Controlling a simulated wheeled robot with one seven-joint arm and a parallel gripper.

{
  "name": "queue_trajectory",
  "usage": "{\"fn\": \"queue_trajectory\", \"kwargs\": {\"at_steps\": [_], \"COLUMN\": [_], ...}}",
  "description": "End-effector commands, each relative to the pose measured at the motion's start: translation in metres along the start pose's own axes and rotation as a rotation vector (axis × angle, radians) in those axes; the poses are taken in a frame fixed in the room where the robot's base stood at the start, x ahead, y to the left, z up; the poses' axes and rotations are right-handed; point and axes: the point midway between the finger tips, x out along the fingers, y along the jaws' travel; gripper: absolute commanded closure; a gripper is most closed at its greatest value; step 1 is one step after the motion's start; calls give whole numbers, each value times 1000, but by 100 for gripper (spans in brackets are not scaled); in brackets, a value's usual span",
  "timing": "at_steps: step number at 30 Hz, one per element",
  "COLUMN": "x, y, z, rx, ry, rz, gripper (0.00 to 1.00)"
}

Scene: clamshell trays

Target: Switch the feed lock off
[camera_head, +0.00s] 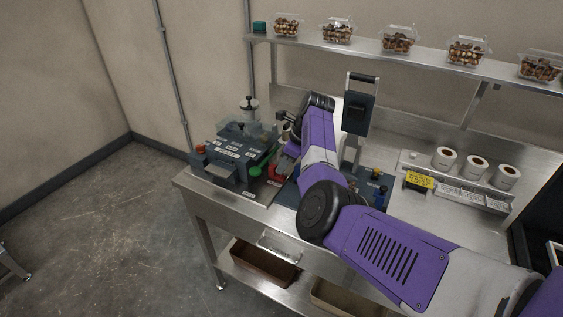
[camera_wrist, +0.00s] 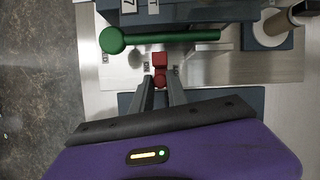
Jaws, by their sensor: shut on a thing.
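My gripper (camera_wrist: 160,84) is shut on a small red knob (camera_wrist: 160,77) in the wrist view. The knob stands just in front of a red block (camera_wrist: 158,59) on a light metal plate. A green lever with a round end (camera_wrist: 170,38) lies across the plate just beyond the red block. In the head view these parts belong to the dark grey machine (camera_head: 228,158) at the left of the bench. Its green round end shows there (camera_head: 263,172), and a red part (camera_head: 276,172) is beside it. My arm hides much of this area. I cannot read which label marks the feed lock.
A metal bench (camera_head: 418,243) carries the machine. A dark panel on a post (camera_head: 358,112) stands behind my arm. Label rolls (camera_head: 444,158) and a yellow sign (camera_head: 419,180) are at the right. Clear trays of food (camera_head: 397,42) line the shelf above.

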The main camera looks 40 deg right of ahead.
Motion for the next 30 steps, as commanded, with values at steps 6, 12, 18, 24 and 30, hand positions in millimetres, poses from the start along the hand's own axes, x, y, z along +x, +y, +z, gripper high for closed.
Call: {"fn": "queue_trajectory", "kwargs": {"at_steps": [6,12,18,24,30], "x": [0,0,-4,-30,-61], "y": [0,0,0,-1,-1], "z": [-3,-2,-2,-2,-2], "rx": [3,2,2,3,3], "ry": [6,5,4,3,3], "rz": [2,2,1,-3,-2], "gripper": [62,59,59,59,59]}}
